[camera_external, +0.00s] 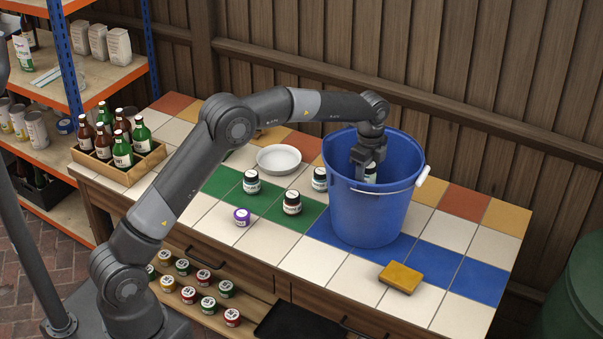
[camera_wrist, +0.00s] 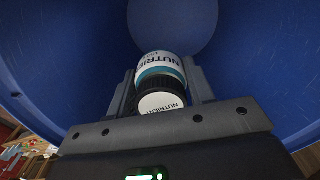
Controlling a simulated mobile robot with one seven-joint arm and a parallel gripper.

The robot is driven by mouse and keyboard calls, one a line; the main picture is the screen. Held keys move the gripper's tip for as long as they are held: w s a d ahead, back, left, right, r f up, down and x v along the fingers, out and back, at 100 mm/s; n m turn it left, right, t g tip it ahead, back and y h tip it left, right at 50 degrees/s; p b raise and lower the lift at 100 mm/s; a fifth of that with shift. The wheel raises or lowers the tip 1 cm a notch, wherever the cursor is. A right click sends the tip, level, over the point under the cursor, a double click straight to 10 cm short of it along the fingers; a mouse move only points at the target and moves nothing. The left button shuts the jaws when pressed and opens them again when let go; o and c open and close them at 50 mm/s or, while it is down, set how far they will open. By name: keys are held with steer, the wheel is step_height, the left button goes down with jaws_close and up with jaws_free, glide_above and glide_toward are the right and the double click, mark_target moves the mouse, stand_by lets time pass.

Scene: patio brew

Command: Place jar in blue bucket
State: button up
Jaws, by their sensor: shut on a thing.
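A large blue bucket (camera_external: 365,210) with a wire handle stands on the tiled tabletop, on the blue tiles. My gripper (camera_external: 366,165) reaches down into the bucket's mouth from above. It is shut on a jar (camera_external: 371,172) with a dark lid and a white and teal label, held inside the rim. In the wrist view the jar (camera_wrist: 160,75) sits between the two fingers (camera_wrist: 160,92), with the bucket's blue inner wall (camera_wrist: 70,70) around it.
Similar jars (camera_external: 251,181) stand on the green tiles beside a purple-lidded jar (camera_external: 242,216) and a white dish (camera_external: 279,158). A yellow sponge (camera_external: 400,277) lies in front of the bucket. A wooden crate of bottles (camera_external: 118,160) stands at left. White tiles right of the bucket are clear.

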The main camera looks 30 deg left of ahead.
step_height(320, 180, down, 17)
stand_by(0.4)
steer(key=o, duration=1.1)
steer(key=shift+f, duration=0.1)
steer(key=shift+c, duration=0.2)
step_height(320, 180, up, 12)
